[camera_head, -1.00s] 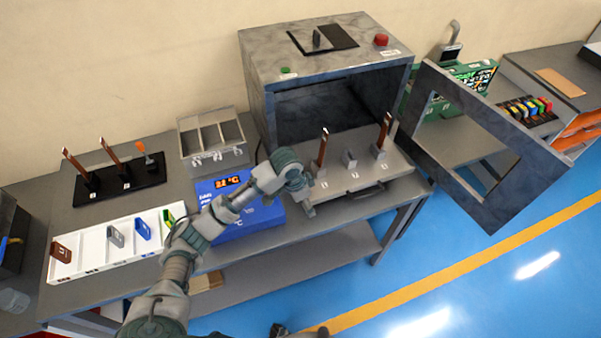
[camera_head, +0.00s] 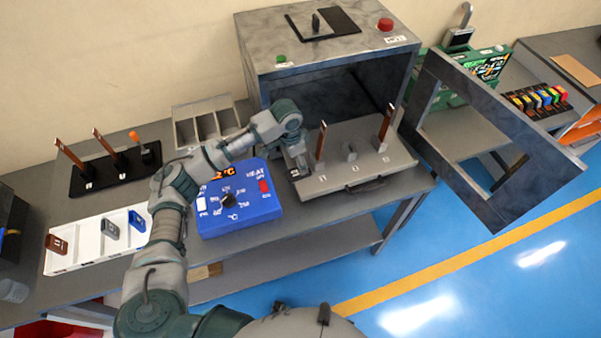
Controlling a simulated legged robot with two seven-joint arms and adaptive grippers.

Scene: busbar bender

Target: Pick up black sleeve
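My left gripper (camera_head: 297,163) points down at the left end of the grey sliding tray in front of the open oven. A small dark piece (camera_head: 294,173), which may be the black sleeve, shows at its fingertips. I cannot tell whether the fingers are closed on it. The white bin (camera_head: 88,259) at left holds a brown sleeve (camera_head: 57,244), a grey sleeve (camera_head: 109,229) and a blue sleeve (camera_head: 137,219); my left arm hides its right end. My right gripper is not in view.
The oven (camera_head: 275,85) stands behind, its door (camera_head: 515,165) swung open to the right. The grey tray (camera_head: 335,183) bears upright copper bars (camera_head: 321,141). A blue heater box (camera_head: 250,207), an empty divided bin (camera_head: 184,134) and a black stand (camera_head: 90,186) are nearby.

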